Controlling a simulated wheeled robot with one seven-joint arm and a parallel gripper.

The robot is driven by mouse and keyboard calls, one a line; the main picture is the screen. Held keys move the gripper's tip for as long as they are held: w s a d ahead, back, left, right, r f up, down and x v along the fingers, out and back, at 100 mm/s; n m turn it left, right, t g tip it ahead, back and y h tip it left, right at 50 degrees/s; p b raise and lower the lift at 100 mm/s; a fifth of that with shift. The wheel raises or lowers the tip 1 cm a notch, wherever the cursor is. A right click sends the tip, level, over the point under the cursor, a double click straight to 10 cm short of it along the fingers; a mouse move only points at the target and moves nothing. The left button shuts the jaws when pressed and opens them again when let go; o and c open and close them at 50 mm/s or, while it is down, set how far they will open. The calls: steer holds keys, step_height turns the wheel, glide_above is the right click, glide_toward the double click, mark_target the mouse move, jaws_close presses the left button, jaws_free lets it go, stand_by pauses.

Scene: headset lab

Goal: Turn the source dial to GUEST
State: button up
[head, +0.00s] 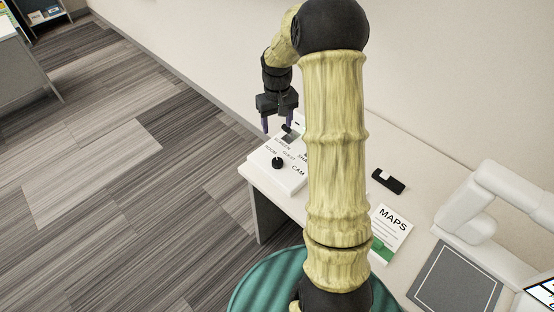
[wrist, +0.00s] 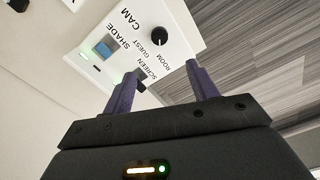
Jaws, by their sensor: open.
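A white control panel (head: 290,182) sits at the desk's far left end. Its round black dial (head: 277,162) stands near the words ROOM, GUEST and CAM; the dial also shows in the wrist view (wrist: 158,36). A small light mark is on the dial, but I cannot tell surely which word it points at. My gripper (head: 279,122) is open and empty above the panel's far end.
A blue switch (wrist: 103,48) by SHADE and small green lights are on the panel. On the desk are a black device (head: 388,181), a MAPS card (head: 389,232), a grey pad (head: 455,278) and a white jointed stand (head: 466,215). A teal round seat (head: 268,283) is below.

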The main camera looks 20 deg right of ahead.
mark_target(277, 160)
step_height(277, 160, down, 18)
steer(key=shift+r+p, duration=0.25)
steer(key=shift+p, duration=0.75)
steer(key=c, duration=1)
